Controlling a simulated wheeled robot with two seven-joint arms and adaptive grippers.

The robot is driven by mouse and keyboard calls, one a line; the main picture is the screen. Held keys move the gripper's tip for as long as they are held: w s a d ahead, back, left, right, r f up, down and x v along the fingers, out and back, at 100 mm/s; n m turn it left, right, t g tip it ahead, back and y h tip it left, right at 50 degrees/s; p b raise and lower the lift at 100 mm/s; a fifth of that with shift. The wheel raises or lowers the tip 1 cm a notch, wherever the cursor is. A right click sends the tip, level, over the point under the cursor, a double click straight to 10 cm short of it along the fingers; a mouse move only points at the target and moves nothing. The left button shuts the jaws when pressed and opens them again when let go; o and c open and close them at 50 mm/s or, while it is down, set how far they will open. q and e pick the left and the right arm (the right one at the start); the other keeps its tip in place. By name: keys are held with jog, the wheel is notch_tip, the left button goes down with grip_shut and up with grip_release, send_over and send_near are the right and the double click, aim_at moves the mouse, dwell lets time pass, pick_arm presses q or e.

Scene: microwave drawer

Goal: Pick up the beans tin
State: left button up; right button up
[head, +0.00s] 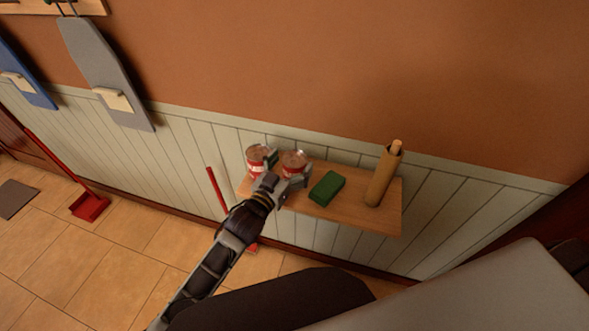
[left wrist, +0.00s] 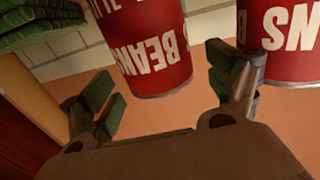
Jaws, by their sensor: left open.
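Two red tins with pale lids stand side by side on a small wooden wall shelf (head: 355,213). The right tin (head: 293,160) reads "BEANS", upside down, in the left wrist view (left wrist: 152,50). The left tin (head: 255,158) also shows at the right of the wrist view (left wrist: 282,42), partly cut off. My left gripper (head: 287,171) is open at the near side of the right tin. One finger lies between the two tins, the other on the beans tin's right. In the wrist view the beans tin is between and ahead of the fingertips (left wrist: 160,80); contact is unclear.
A green block (head: 327,187) lies right of the beans tin, and a tall brown roll (head: 384,175) stands near the shelf's right end. The panelled wall (head: 180,150) is close behind. A red-handled tool (head: 216,190) stands below left.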

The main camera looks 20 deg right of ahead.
pick_arm(q)
jog(key=shift+x, duration=1.05)
jog(key=shift+r, duration=0.1)
jog(key=c, duration=1.5)
jog(key=shift+r, duration=5)
